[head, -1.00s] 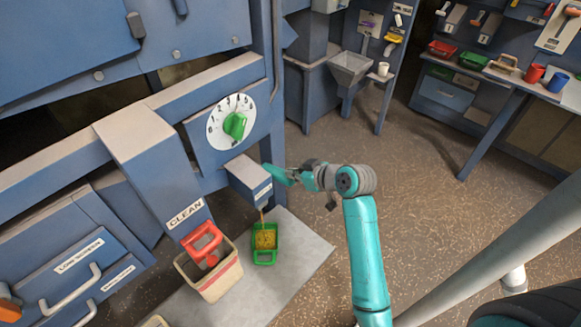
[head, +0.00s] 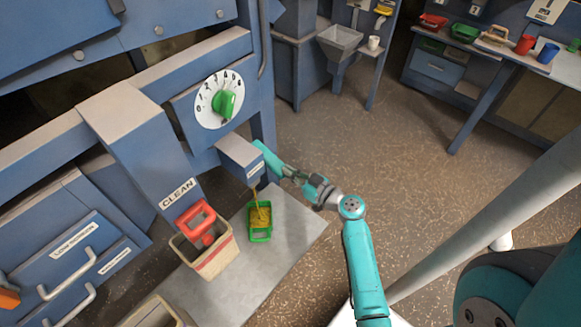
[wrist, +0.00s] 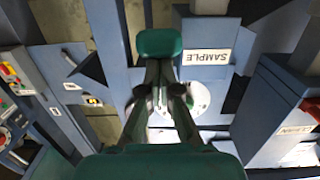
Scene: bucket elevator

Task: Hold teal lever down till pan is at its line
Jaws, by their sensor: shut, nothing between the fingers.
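The teal lever (head: 268,160) slopes down to the right from the blue SAMPLE spout box (head: 240,155). In the wrist view its teal end (wrist: 160,43) is just beyond my fingertips. My gripper (head: 287,172) is shut and empty, with its tips at the lever's end; they appear to touch it. The green pan (head: 260,236) sits on the grey shelf below the spout. A yellow stream of grain (head: 255,200) falls into it, and yellow grain lies inside. I cannot make out the pan's line. The wrist view shows the SAMPLE label (wrist: 207,57) but not the pan.
A cream bin (head: 215,255) with a red scoop-like piece (head: 196,222) stands left of the pan, under the CLEAN chute (head: 140,145). A white dial with a green knob (head: 224,104) is above the spout. Open floor (head: 370,165) lies to the right.

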